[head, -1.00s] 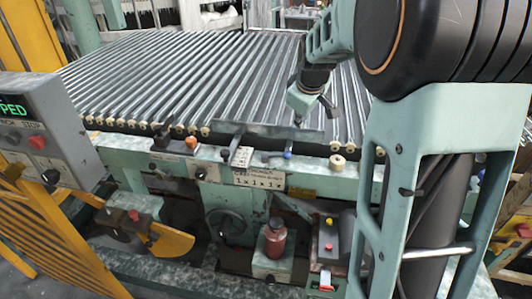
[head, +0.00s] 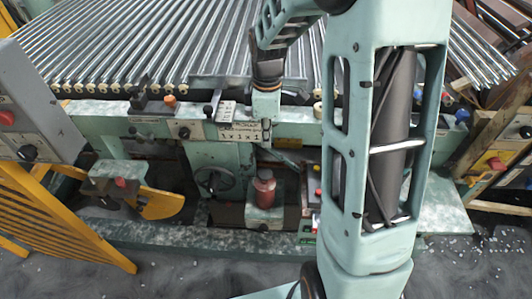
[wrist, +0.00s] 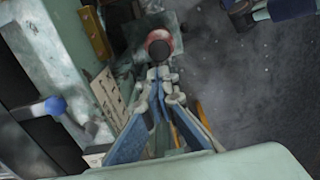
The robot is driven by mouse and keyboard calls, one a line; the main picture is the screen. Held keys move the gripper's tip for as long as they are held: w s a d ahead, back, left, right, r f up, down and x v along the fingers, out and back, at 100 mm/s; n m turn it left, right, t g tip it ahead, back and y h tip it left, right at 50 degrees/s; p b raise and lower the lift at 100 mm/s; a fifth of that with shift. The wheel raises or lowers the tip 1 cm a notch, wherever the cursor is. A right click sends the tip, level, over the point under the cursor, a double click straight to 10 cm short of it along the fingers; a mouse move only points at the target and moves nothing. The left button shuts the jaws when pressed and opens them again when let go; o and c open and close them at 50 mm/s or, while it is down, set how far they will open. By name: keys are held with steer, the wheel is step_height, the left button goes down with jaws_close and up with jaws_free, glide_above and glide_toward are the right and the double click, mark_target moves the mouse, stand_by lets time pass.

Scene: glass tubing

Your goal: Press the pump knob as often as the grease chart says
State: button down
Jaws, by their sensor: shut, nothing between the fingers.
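The red pump (head: 264,185) with a dark knob (head: 265,174) on top stands on a pale green block below the machine's front rail. In the wrist view the round dark knob (wrist: 159,49) sits on the red body, just beyond my fingertips. My gripper (wrist: 158,74) is shut and empty, pointing toward the knob; I cannot tell whether they touch. In the head view my gripper's body hangs in front of the rail above the pump, and its fingers are hard to make out. The white chart (head: 241,133) on the rail shows a row like "1 x 1 x 1"; its other lines are unreadable.
Glass tubes (head: 150,50) lie in rows on the bed behind the rail (head: 100,117). A handwheel (head: 214,181) is left of the pump; a box with coloured buttons is right of it. A grey control box (head: 30,115) and yellow guard (head: 60,220) stand left.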

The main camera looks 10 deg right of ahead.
mark_target(266, 174)
step_height(266, 174, down, 13)
steer(key=shift+w+f, duration=0.1)
stand_by(0.3)
steer(key=shift+f+b, duration=1.1)
steer(key=shift+f, duration=0.05)
steer(key=shift+r, duration=0.1)
step_height(266, 174, up, 14)
steer(key=p, duration=0.3)
stand_by(0.5)
